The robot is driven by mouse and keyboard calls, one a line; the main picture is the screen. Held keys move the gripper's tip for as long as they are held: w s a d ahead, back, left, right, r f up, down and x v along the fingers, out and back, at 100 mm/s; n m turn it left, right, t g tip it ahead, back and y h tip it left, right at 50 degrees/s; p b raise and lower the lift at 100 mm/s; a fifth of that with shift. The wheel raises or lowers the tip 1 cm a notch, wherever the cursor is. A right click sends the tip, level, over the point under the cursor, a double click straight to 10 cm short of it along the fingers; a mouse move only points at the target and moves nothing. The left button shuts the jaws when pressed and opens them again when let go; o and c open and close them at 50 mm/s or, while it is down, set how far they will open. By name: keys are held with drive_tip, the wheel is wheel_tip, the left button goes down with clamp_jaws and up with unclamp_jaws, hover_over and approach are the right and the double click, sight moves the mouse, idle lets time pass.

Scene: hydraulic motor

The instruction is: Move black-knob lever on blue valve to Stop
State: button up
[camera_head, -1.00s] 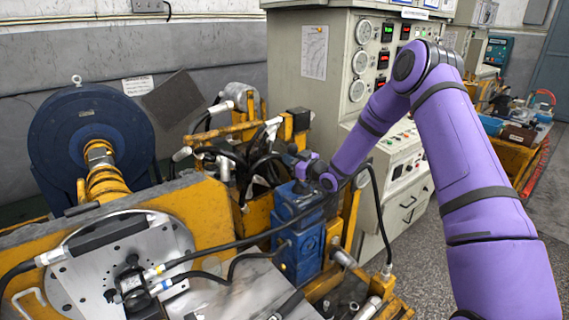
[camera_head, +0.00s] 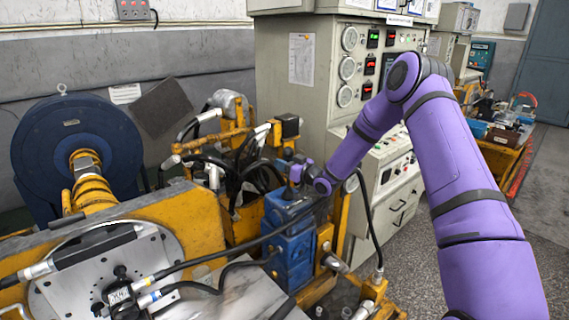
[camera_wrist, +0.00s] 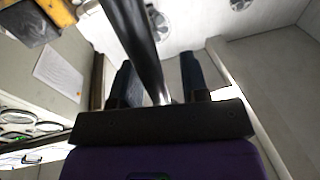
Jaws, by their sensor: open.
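The blue valve (camera_head: 291,248) stands at the middle of the yellow rig in the head view. My gripper (camera_head: 297,172) is at the valve's top, with the purple wrist just to its right. The black-knob lever cannot be made out apart from my gripper there. In the wrist view my gripper (camera_wrist: 158,65) is open, with its two dark fingers apart. A dark, shiny rod (camera_wrist: 137,35) runs between the fingers and past their tips. It may be the lever or a hose; I cannot tell. No Stop marking is readable.
Black hoses (camera_head: 250,237) cross in front of the valve, and one (camera_head: 372,225) hangs to its right. A grey control cabinet (camera_head: 290,105) stands behind. A large blue motor (camera_head: 60,130) is at left. Open floor (camera_head: 465,262) lies at right.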

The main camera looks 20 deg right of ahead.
drive_tip(key=v, duration=1)
drive_tip(key=shift+s+d, duration=0.25)
drive_tip(key=shift+s, duration=0.05)
drive_tip(key=s+r+m+g+h, duration=0.15)
drive_tip(key=s+r+h, duration=0.4)
drive_tip(key=r, duration=0.55)
drive_tip(key=s+r+m+g+h, duration=0.1)
drive_tip(key=s+r+g+h, duration=0.2)
drive_tip(key=s+r+h, duration=0.5)
drive_tip(key=s+a+r+m+g+y, duration=0.1)
drive_tip(key=s+r+m+g, duration=0.1)
drive_tip(key=s, duration=1.4)
drive_tip(key=s+a+r+m+g+y, duration=0.2)
drive_tip(key=s+r+g, duration=0.2)
drive_tip(key=s, duration=1.1)
drive_tip(key=shift+v, duration=0.8)
